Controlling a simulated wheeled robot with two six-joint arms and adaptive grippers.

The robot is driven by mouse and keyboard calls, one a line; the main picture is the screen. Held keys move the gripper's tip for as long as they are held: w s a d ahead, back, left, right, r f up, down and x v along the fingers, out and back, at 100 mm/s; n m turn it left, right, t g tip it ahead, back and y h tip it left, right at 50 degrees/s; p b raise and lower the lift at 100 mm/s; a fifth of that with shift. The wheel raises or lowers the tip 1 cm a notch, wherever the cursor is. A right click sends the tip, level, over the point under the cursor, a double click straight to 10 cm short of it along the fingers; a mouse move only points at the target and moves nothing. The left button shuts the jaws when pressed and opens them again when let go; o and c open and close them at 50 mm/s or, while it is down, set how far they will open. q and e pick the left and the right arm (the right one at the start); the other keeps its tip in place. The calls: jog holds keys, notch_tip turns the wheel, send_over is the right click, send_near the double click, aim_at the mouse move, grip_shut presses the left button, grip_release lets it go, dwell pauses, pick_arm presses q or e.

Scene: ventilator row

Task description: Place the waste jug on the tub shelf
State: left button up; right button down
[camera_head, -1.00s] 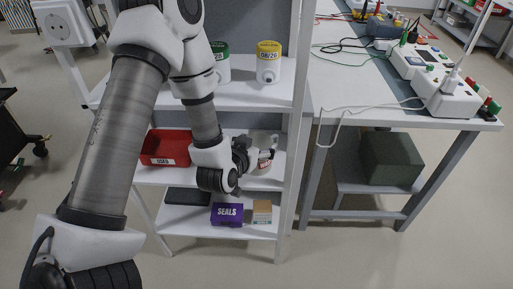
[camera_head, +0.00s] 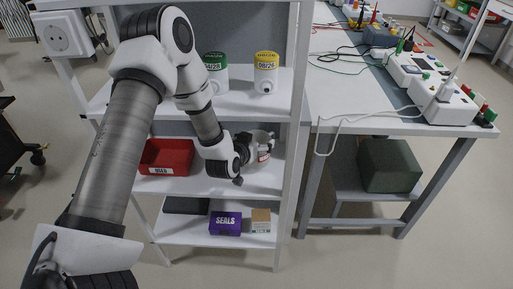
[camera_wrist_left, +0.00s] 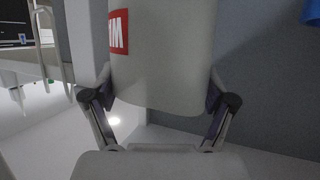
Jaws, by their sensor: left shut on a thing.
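The waste jug (camera_head: 264,147) is pale with a red label. It is upright at the right part of the middle shelf, the tub shelf (camera_head: 205,185). A red tub (camera_head: 167,157) marked USED stands on the same shelf to the left. My left gripper (camera_head: 250,150) is shut on the jug. In the left wrist view the jug's pale body (camera_wrist_left: 165,60) fills the space between the fingers of my left gripper (camera_wrist_left: 160,100). I cannot tell whether the jug's base touches the shelf. My right gripper is not in view.
The upper shelf holds a green-lidded jar (camera_head: 216,70) and a yellow-lidded jar (camera_head: 266,70). The lower shelf holds a purple SEALS box (camera_head: 226,223), a small carton (camera_head: 260,220) and a dark flat item (camera_head: 187,205). A shelf post (camera_head: 292,165) stands just right of the jug.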

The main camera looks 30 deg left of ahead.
aim_at(261, 143)
pick_arm(q)
notch_tip(261, 143, down, 3)
jog(key=shift+w+a, duration=0.1)
jog(key=shift+w, duration=0.05)
jog(key=shift+w+f, duration=0.1)
jog(key=shift+b, duration=0.3)
jog(key=o, duration=1)
jog(key=shift+f, duration=0.1)
jog(key=shift+o, duration=0.2)
